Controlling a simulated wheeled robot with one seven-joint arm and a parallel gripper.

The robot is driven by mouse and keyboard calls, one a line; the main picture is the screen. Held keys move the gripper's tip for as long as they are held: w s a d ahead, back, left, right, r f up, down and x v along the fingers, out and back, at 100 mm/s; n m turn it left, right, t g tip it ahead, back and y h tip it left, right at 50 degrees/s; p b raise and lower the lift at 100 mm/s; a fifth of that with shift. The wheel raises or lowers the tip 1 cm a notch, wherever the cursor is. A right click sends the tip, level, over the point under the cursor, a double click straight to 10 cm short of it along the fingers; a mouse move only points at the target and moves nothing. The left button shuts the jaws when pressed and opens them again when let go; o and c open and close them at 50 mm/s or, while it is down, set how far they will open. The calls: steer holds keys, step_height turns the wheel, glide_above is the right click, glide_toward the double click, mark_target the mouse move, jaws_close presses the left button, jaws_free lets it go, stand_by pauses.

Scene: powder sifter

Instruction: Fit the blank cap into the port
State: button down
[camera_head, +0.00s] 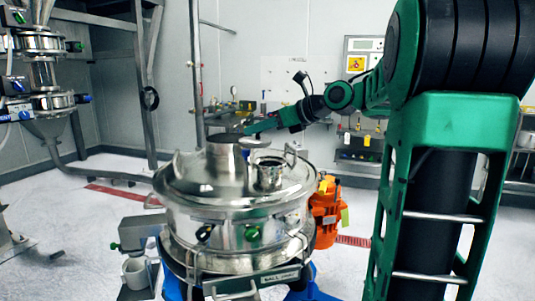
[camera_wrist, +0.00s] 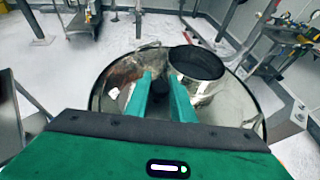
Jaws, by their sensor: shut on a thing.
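My gripper (camera_head: 248,129) reaches in from the right, above the lid of the steel sifter (camera_head: 235,205). In the wrist view, its two green fingers (camera_wrist: 161,88) are shut on a dark piece, which I take as the blank cap (camera_wrist: 160,104). The fingers hide part of the cap, and its shape is hard to make out. On the lid, a short round port (camera_head: 267,174) with a metal ring stands open, below and slightly right of the fingertips. A wider spout (camera_head: 222,160) stands left of it. In the wrist view, a wide dark-topped metal cylinder (camera_wrist: 205,88) stands right of the fingers.
A raised handle (camera_head: 291,151) stands on the lid beside the port. An orange motor (camera_head: 326,215) is at the sifter's right side. Steel posts and pipes rise behind it. Another steel vessel (camera_head: 40,75) stands at the left. The white floor is partly clear.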

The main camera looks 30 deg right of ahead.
steer(key=d+f, duration=0.1)
steer(key=d, duration=0.1)
steer(key=d+f, duration=0.1)
steer(key=w+d+f, duration=0.1)
steer(key=d, duration=0.1)
steer(key=shift+w+d+f, duration=0.1)
steer(key=shift+d+f, duration=0.15)
steer(key=shift+d, duration=0.1)
steer(key=shift+f, duration=2.05)
steer(key=c, duration=1.6)
jaws_free()
steer(key=shift+o, duration=0.4)
steer(key=shift+s+d+r, duration=0.15)
steer(key=shift+s, duration=0.2)
steer(key=v, duration=1.1)
steer(key=shift+r, duration=0.2)
steer(key=shift+s, duration=0.1)
